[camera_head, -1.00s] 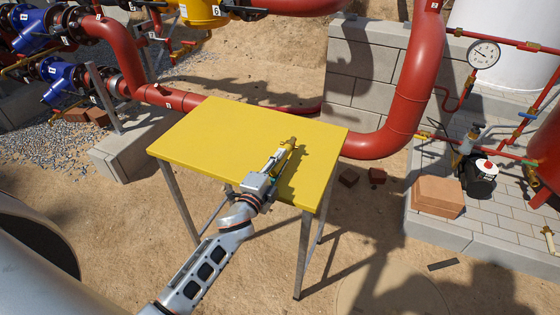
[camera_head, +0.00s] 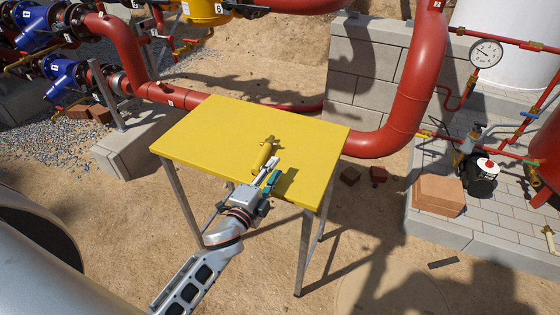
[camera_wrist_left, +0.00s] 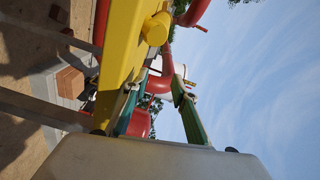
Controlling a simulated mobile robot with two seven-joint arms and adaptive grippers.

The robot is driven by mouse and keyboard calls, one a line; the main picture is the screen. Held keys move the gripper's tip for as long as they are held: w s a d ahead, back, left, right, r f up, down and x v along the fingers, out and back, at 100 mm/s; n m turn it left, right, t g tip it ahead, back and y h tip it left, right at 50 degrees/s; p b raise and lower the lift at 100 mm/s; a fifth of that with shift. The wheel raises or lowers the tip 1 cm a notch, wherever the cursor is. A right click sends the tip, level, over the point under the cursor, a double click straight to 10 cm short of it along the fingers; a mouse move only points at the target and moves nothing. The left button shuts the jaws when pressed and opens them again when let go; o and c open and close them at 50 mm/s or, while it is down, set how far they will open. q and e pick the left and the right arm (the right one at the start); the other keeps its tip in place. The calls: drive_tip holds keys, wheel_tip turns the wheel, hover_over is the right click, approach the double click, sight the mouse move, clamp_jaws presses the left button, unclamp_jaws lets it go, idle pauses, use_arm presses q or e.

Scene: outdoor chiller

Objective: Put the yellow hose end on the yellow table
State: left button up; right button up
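The yellow hose end (camera_head: 263,156), a short cylinder with a crosspiece at its far end, appears to lie on the yellow table (camera_head: 210,130), right of the middle of its top. In the left wrist view the hose end (camera_wrist_left: 155,29) shows beyond the fingers, against the yellow table surface (camera_wrist_left: 122,45). My left gripper (camera_head: 271,176) is just on the near side of the hose end, low over the table's front part. Its green fingers are spread with nothing between them, as the left wrist view (camera_wrist_left: 160,98) also shows. My right gripper is in neither view.
A thick red pipe (camera_head: 405,100) bends close behind the table's right corner. Grey block walls (camera_head: 365,55) stand behind. A brick stack (camera_head: 438,195) and a pump (camera_head: 480,175) are at the right. Most of the tabletop is bare.

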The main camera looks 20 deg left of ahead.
use_arm(q)
drive_tip(key=s+d+f+n+g, duration=0.2)
drive_tip(key=s+f+n, duration=0.4)
drive_tip(key=s+f, duration=0.4)
drive_tip(key=s+d+f+n+g+h, duration=0.1)
drive_tip(key=s+f+n+g, duration=0.4)
drive_tip(key=s+f, duration=0.5)
drive_tip(key=s+d+n, duration=0.1)
drive_tip(key=s, duration=0.3)
drive_tip(key=shift+d+n+h, duration=0.3)
